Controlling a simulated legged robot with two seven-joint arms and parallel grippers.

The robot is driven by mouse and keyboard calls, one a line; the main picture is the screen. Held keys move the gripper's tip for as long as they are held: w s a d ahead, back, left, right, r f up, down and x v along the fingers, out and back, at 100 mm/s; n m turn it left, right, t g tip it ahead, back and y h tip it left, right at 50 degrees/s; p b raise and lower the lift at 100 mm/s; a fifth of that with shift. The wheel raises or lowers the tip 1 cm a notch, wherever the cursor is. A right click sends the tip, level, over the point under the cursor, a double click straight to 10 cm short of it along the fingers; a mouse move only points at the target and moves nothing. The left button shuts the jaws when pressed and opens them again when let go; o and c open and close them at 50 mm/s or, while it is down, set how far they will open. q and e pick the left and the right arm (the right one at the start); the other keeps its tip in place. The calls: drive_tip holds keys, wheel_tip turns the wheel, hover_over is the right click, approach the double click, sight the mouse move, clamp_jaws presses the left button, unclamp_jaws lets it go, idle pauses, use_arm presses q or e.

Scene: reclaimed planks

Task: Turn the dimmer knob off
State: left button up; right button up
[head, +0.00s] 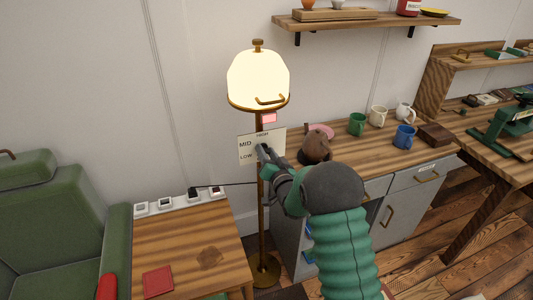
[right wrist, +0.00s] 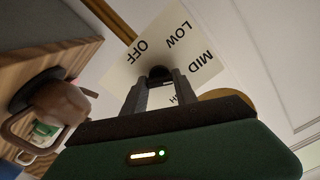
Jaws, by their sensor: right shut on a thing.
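A floor lamp with a glowing cream shade (head: 258,78) stands on a brass pole. A white dial plate (head: 247,150) on the pole reads HIGH, MID and LOW; the plate also shows in the right wrist view (right wrist: 120,72), with OFF visible. My right gripper (head: 264,152) reaches the plate. In the right wrist view, my right gripper (right wrist: 159,80) is shut on the dark round dimmer knob (right wrist: 159,72), a finger on either side. The knob's pointer is hidden, so its setting cannot be read. My left gripper is not in view.
A wooden counter (head: 345,150) with several mugs and a brown jug-like item (head: 316,148) stands right of the lamp. A side table (head: 180,250) with a red book (head: 158,281) and a green armchair (head: 45,220) are left. A dark cord (head: 235,184) runs from a socket strip.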

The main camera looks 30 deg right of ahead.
drive_tip(key=shift+f, duration=0.1)
clamp_jaws()
